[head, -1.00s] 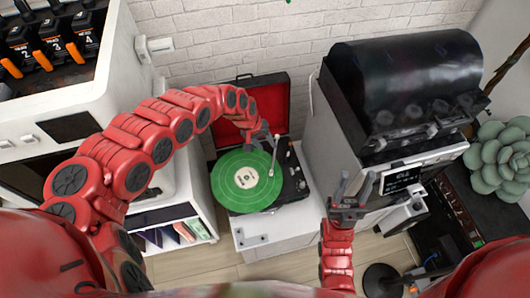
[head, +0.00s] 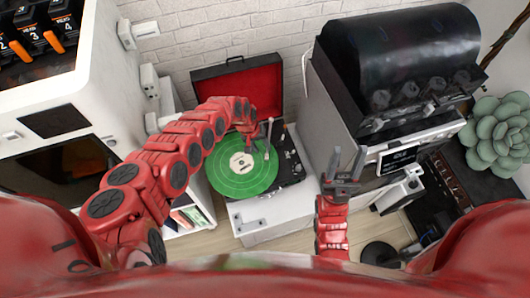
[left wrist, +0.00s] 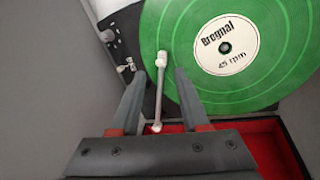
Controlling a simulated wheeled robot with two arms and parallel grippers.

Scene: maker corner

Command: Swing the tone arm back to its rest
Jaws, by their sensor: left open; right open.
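The record player (head: 292,165) stands with its red-lined lid (head: 238,88) open. A green record (head: 240,177) lies on its platter. The thin, pale tone arm (head: 268,140) reaches over the right side of the record. In the left wrist view, the tone arm (left wrist: 159,92) runs between the two fingers of my left gripper (left wrist: 158,95), with its white head over the record's outer part. A gap shows on each side, so that gripper is open around it, not clamped. My right gripper (head: 343,165) is open and empty, right of the player. The tone arm's rest is not clearly visible.
A grey machine with a black hood (head: 400,70) stands close at the right. A white cabinet (head: 110,65) stands at the left. The white stand (head: 262,228) has a little bare surface in front of the player. A succulent (head: 497,135) is at the far right.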

